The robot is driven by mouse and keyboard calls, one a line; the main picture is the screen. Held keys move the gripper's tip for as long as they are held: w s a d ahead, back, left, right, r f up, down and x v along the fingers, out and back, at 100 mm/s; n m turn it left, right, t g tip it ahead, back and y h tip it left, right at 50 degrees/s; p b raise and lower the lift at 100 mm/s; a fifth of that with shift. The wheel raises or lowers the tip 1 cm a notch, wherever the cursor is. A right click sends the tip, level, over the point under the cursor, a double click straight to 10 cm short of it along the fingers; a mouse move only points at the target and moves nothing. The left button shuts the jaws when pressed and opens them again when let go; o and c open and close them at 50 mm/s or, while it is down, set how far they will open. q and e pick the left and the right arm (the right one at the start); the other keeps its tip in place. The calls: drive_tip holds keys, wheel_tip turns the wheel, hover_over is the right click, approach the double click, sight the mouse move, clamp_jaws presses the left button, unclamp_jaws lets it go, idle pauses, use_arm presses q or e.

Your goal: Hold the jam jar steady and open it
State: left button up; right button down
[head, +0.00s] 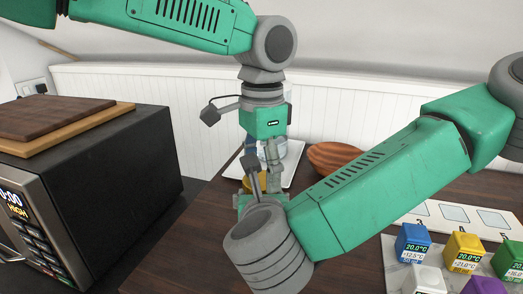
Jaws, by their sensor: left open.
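My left gripper (271,160) hangs down over the table's back part, its fingers open. Behind its fingers a pale, partly blue rounded thing (294,148) shows on a white tray (291,176). A small yellow rounded thing (247,184) shows left of the fingers, mostly hidden. I cannot tell which of these, if either, is the jam jar. My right gripper (253,170) reaches away from me, close to the left one. Its wrist and forearm hide most of it, so its jaws and anything between them cannot be made out.
A brown wooden bowl (333,155) stands right of the tray. A black microwave (110,160) with wooden boards (50,117) on top fills the left. Several coloured cubes with temperature displays (413,243) stand at the front right. Dark tabletop (190,238) is bare between microwave and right wrist.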

use_arm(q)
drive_tip(key=shift+f, duration=0.6)
drive_tip(key=c, duration=1.1)
drive_tip(key=n, duration=0.3)
drive_tip(key=shift+s+r, duration=0.1)
drive_tip(key=shift+s, duration=0.15)
drive_tip(key=shift+r, duration=0.2)
drive_tip(key=shift+r, duration=0.95)
